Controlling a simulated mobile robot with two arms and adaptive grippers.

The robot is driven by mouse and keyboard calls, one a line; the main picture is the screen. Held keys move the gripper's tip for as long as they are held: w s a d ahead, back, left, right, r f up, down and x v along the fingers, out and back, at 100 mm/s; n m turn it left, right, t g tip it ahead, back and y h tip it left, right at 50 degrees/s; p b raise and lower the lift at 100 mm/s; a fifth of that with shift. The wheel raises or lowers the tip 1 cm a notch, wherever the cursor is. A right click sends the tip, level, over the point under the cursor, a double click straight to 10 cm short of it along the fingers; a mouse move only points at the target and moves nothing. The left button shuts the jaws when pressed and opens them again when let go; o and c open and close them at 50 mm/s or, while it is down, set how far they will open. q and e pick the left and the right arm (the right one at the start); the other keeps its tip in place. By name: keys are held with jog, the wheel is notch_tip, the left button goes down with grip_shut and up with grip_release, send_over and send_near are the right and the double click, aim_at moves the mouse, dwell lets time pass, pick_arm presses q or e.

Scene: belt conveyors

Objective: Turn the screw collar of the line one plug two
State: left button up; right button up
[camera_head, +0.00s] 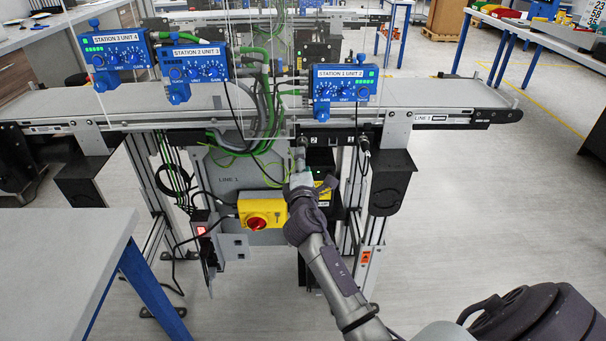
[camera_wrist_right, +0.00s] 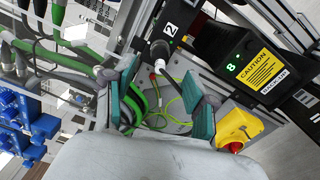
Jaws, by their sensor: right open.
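Plug two (camera_wrist_right: 159,51) is a dark connector with a metal collar in a black socket strip marked "2" (camera_wrist_right: 170,29), with a cable leading out of it. In the head view it shows small at the conveyor's front (camera_head: 300,151), just above my right gripper (camera_head: 300,170). In the right wrist view my right gripper (camera_wrist_right: 162,78) is open, with its green-padded fingers to either side of the plug's line. The plug appears just beyond the fingertips; I cannot tell whether they touch it. My left gripper is not in view.
A second plug (camera_head: 363,143) sits to the right. A yellow box with a red knob (camera_head: 262,214) is below left. Green cables (camera_head: 263,75) hang at the left. A black caution-labelled unit (camera_wrist_right: 240,60) is close to the right of the plug in the wrist view.

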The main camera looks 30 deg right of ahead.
jog(key=v, duration=0.5)
jog(key=shift+s+a, duration=0.1)
dwell(0.3)
jog(key=s+a+f+g+y, duration=0.1)
jog(key=a+f+y, duration=0.15)
jog(key=f, duration=0.75)
jog(key=s+a+f+g+y, duration=0.1)
jog(key=a+f+g+y, duration=0.15)
jog(key=f, duration=0.65)
jog(key=s+a+f+m+g+y+p, duration=0.1)
jog(key=s+a+f+m, duration=0.1)
jog(key=s+f, duration=0.45)
jog(key=s+a+f+m+g+y+p, duration=0.1)
jog(key=s+a+f+g, duration=0.15)
jog(key=f, duration=0.75)
jog(key=s+a+f+m+g+y, duration=0.2)
jog(key=s+f+m+g, duration=0.1)
jog(key=s+f, duration=1.05)
jog(key=s+f+m+g, duration=0.2)
jog(key=s+f, duration=0.1)
jog(key=s, duration=1)
jog(key=s+f+m+g, duration=0.2)
jog(key=s+f+m, duration=0.1)
jog(key=s, duration=1)
jog(key=shift+a+f+m+y+p, duration=0.3)
jog(key=shift+a+f+p, duration=0.1)
jog(key=shift+a, duration=0.1)
